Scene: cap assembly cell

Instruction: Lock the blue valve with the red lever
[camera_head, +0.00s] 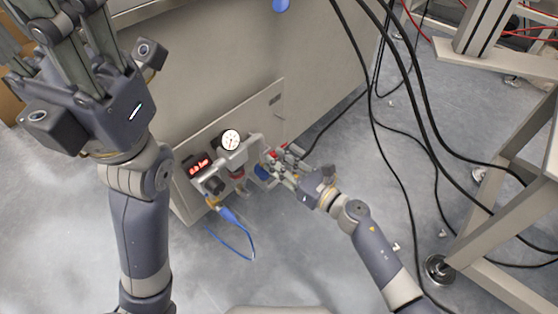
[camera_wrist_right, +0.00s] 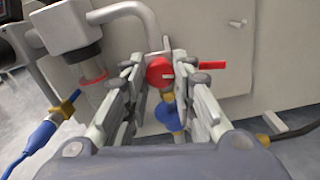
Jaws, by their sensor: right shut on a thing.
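In the right wrist view the red lever (camera_wrist_right: 210,64) sticks out level to the right, past my right finger, from a round red hub (camera_wrist_right: 158,72). The blue valve (camera_wrist_right: 172,116) sits below the hub, between the fingers; it shows small and blue in the head view (camera_head: 262,172). My right gripper (camera_wrist_right: 164,64) is shut on the red lever's hub part, with one finger on each side. In the head view the right gripper (camera_head: 277,163) reaches the pipework from the lower right. My left gripper (camera_head: 65,25) is raised at the upper left, its fingertips cut off by the frame.
A grey cabinet (camera_head: 230,60) carries a round gauge (camera_head: 230,139), a red digital display (camera_head: 199,166) and white piping (camera_head: 250,146). A blue hose (camera_head: 240,234) hangs from it. Black cables (camera_head: 380,120) and a metal frame (camera_head: 510,160) stand to the right.

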